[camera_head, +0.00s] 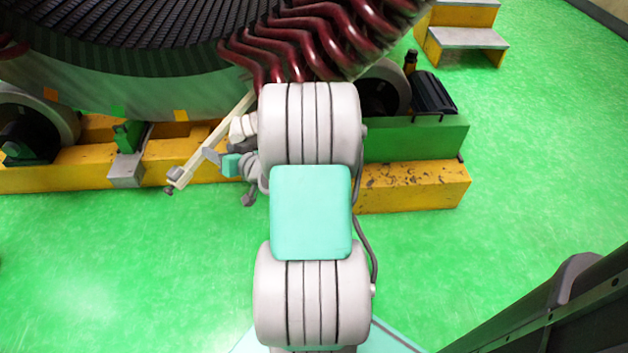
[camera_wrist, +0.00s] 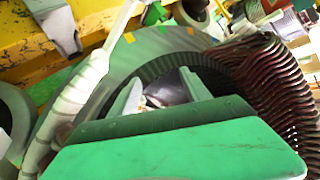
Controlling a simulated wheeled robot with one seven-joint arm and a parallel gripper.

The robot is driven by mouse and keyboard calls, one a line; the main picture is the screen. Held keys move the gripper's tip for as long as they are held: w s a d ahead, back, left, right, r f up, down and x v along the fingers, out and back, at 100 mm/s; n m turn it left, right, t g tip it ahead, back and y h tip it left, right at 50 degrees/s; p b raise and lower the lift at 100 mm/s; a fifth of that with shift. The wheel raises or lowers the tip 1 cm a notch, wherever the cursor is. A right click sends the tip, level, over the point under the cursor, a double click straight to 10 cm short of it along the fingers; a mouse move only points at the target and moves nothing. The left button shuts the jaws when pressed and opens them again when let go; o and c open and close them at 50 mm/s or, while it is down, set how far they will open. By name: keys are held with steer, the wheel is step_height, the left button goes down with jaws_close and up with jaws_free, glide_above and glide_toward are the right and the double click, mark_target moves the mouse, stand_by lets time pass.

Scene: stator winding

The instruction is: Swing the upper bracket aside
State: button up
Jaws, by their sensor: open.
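A long pale bar (camera_head: 207,150), which looks like the upper bracket, slants down and left from the stator (camera_head: 120,90) in the head view. Its lower end has a small grey fitting; its upper end is hidden behind my arm. My gripper (camera_head: 228,178) is just right of the bar's lower half, partly hidden by my arm; I cannot tell whether they touch. In the wrist view my gripper (camera_wrist: 160,82) is open, with two pale fingers apart and no held object visible. A pale long piece (camera_wrist: 85,85) runs along the left there; I cannot tell if it is the bracket.
Dark red winding coils (camera_head: 315,40) stick out above my arm. The yellow base (camera_head: 415,185) with rollers (camera_head: 385,90) and a green block (camera_head: 420,140) stands under the stator. Yellow steps (camera_head: 465,38) are at the upper right. The green floor (camera_head: 120,260) is clear in front.

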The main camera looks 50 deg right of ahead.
steer(key=s+d+f+m+g+h+b, duration=0.2)
steer(key=s+d+f+m+h+b, duration=0.2)
steer(key=s+d+f+m+h, duration=0.45)
steer(key=s+d+f+m+g+h+b, duration=0.1)
steer(key=s+d+f+m+h+b, duration=0.25)
steer(key=s+d+f, duration=0.6)
steer(key=w+d+r, duration=0.1)
steer(key=w+d, duration=0.1)
steer(key=w+d+r+p, duration=0.1)
steer(key=w+d, duration=0.1)
steer(key=d, duration=0.1)
steer(key=w+d+r+p, duration=0.1)
steer(key=w+d+r, duration=0.1)
steer(key=shift+w+d, duration=0.15)
steer(key=shift+w, duration=0.1)
steer(key=shift+w+d+f, duration=0.15)
steer(key=shift+d, duration=0.1)
jaws_close()
